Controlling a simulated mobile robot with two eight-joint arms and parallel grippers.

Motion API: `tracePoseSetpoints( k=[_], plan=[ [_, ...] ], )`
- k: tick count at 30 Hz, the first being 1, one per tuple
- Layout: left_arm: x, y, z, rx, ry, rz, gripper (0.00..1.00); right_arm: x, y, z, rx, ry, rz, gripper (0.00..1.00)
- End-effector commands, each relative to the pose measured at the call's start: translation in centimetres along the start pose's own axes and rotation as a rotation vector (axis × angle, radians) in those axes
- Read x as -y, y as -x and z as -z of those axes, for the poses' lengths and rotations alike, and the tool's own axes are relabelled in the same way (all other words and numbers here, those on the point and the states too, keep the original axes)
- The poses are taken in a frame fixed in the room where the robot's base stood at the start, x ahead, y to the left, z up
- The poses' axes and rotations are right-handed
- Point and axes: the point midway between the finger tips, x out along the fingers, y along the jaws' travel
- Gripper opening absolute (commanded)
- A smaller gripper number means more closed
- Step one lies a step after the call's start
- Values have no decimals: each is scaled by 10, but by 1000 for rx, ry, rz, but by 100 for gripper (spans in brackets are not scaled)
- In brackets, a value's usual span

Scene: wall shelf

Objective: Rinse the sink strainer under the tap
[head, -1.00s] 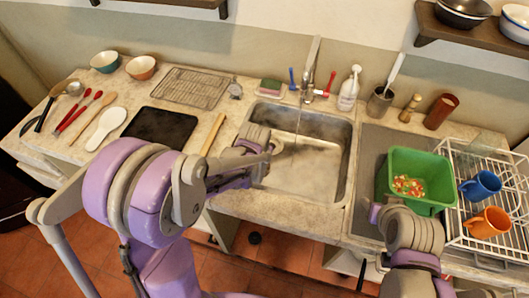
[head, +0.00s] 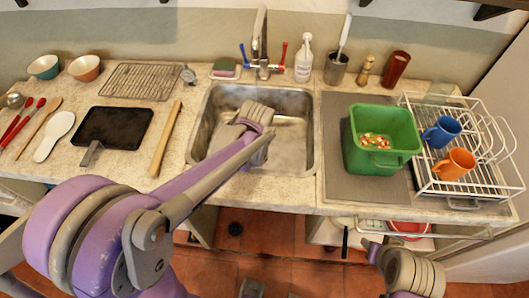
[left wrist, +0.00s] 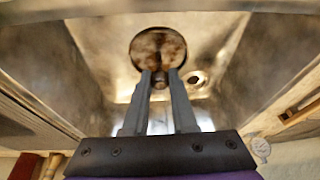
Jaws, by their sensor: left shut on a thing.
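My left gripper (left wrist: 160,76) is shut on the sink strainer (left wrist: 158,48), a round metal disc with brown residue on its face. The strainer is at the fingertips, over the steel basin in the left wrist view. In the head view my left arm reaches into the sink (head: 313,150), and its wrist hides the fingertips and the strainer. The tap (head: 261,40) stands behind the basin, with a blue handle (head: 243,54) and a red handle (head: 284,54). I cannot make out running water now. My right gripper is not visible; only part of that arm shows.
A green tub (head: 382,160) with orange and white scraps stands right of the sink, beside a white dish rack (head: 485,185). A wooden stick (head: 165,140), a black tray (head: 112,128) and a wire rack (head: 140,82) lie on the left. The drain (left wrist: 197,79) shows in the basin.

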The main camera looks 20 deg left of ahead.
Motion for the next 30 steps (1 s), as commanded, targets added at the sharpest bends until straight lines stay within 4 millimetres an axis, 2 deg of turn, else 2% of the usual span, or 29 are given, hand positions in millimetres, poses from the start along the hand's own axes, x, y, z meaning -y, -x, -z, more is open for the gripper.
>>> tracePoseSetpoints(
  k=[1, 6, 12, 16, 22, 30],
  plan=[
    [6, -1, -4, 6, 41, 16, 0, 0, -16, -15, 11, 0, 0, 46],
    [26, 30, 0, 11, 198, 69, 0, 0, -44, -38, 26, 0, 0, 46],
    [46, 70, -1, 14, 343, 116, 0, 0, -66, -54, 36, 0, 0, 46],
    [54, 87, -3, 15, 398, 135, 0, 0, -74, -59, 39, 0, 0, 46],
    [57, 95, -2, 16, 427, 144, 0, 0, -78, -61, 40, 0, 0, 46],
    [53, 84, 17, 16, 426, 143, 0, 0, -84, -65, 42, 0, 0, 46]
  ],
)
